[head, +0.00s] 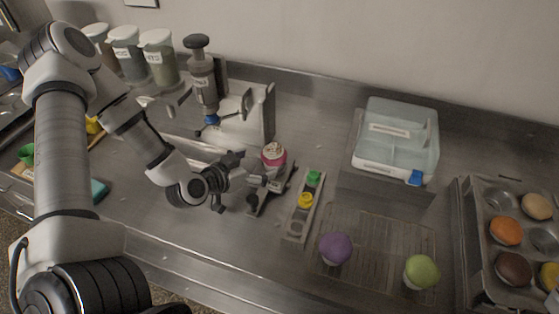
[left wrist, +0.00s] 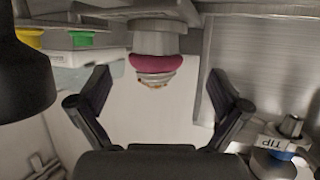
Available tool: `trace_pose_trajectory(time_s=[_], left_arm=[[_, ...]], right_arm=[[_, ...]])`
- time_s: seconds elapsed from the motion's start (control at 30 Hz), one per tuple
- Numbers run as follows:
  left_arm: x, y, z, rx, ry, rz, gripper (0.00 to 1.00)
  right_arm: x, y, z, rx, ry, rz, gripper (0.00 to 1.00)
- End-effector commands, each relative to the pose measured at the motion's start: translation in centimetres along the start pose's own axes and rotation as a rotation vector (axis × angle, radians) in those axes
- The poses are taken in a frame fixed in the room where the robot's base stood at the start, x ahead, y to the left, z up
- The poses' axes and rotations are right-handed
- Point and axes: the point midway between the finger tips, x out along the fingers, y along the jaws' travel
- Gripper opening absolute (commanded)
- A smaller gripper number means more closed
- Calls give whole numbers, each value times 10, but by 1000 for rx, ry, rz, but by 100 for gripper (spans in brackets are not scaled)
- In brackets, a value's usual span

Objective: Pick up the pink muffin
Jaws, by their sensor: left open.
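The pink muffin (head: 273,154) has a pale, speckled top and a deep pink body. It stands beside the grey dispensing machine, just beyond my left gripper (head: 262,182). In the left wrist view, which looks upside down, the pink muffin (left wrist: 153,66) sits on a grey round support, centred between the spread fingers of my left gripper (left wrist: 160,92). The fingers are open and empty, with the muffin ahead of them; no contact shows. My right gripper is not in view.
A dispensing machine (head: 203,80) stands close behind the gripper. A strip with green and yellow buttons (head: 304,201) lies to the right. A purple muffin (head: 335,249) and green muffin (head: 421,272) sit on a wire rack (head: 378,245). A muffin tin (head: 480,235) is far right.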

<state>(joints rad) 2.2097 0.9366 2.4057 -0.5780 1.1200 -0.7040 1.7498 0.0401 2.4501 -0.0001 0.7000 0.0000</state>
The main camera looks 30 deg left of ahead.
Motion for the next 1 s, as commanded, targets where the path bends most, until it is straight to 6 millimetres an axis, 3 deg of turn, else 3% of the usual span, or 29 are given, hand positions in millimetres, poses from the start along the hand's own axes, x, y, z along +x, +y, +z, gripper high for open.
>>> trace_pose_trajectory(time_s=[0.27, 0.5, 0.77, 0.9, 1.0], left_arm=[[26, 3, 1, 7, -2, 4, 100], [63, 4, 1, 6, 0, 3, 100], [68, 4, 2, 0, 0, 2, 100], [68, 4, 2, 0, 0, 2, 56], [68, 4, 2, 0, 0, 2, 52]], right_arm=[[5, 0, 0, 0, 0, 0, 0], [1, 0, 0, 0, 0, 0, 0], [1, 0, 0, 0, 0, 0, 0], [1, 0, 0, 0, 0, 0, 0], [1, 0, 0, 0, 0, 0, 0]])
